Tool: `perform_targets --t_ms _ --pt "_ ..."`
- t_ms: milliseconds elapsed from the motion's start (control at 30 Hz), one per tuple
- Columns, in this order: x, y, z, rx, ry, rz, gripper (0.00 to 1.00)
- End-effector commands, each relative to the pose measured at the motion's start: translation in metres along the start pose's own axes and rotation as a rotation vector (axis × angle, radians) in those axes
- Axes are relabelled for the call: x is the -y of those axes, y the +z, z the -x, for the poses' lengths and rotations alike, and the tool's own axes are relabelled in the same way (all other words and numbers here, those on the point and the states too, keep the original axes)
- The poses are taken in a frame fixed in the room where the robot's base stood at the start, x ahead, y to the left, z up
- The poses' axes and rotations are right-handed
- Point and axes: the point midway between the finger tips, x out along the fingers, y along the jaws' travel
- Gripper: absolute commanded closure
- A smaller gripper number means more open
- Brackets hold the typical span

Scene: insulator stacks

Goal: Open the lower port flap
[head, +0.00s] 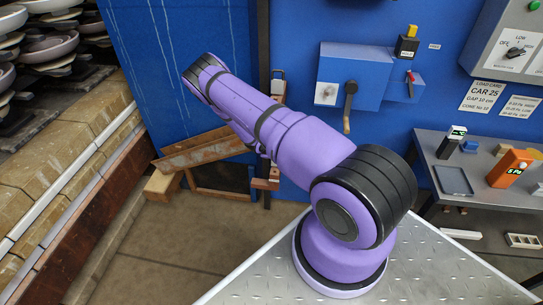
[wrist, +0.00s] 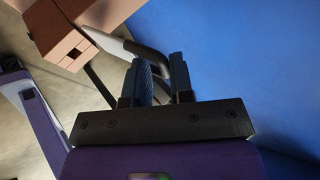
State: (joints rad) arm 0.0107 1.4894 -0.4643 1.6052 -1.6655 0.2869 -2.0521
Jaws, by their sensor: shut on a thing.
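In the wrist view, my gripper (wrist: 160,82) has its two dark blue fingers close together, shut on a dark curved handle (wrist: 146,55). The handle runs up beside a pale grey plate (wrist: 113,43), which looks like the port flap and stands tilted out from a red-brown block (wrist: 75,50). How far the flap is swung is hard to tell. In the head view, a small red-brown block (head: 267,182) shows low on the dark post, and it seems to be the lower port. My purple arm hides my gripper and the flap there.
A blue wall (wrist: 250,70) lies close on the right in the wrist view. In the head view, a blue box (head: 350,75) with a lever hangs on the wall. Wooden planks (head: 203,150) lean low at left; a grey table (head: 455,190) stands right.

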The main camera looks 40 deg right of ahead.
Motion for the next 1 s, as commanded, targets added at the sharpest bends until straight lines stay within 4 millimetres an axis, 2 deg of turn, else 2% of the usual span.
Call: perform_targets --t_ms 500,533,600,833,1000 --pt "-0.004 -0.004 -0.006 -0.004 0.013 0.004 1.00" --pt "-0.005 -0.004 -0.006 -0.004 0.014 0.004 0.76" --pt "-0.005 -0.004 -0.006 -0.004 0.014 0.005 0.66" --pt "-0.006 -0.003 -0.003 -0.003 0.016 0.005 0.66" --pt "-0.004 -0.002 0.020 -0.001 0.013 0.006 0.66"
